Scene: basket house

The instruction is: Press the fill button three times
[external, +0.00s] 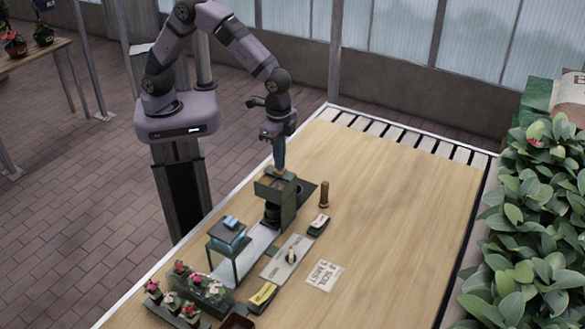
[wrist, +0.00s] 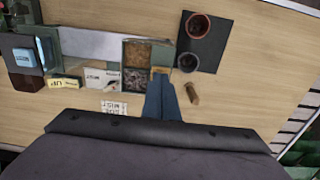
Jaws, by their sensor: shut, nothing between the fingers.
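My gripper (external: 279,165) points down over the green dispenser box (external: 276,186), its fingers shut and empty. A paper note (external: 323,276) with lines reading SOIL and MIST lies on the table.
A wooden peg (external: 324,194) stands right of the dispenser. A grey plate with a lever (external: 291,256), a yellow sign (external: 263,294) and a glass-sided tank (external: 228,250) stand nearer the front. A dark mat (wrist: 218,42) carries two pots. The table's right side is clear.

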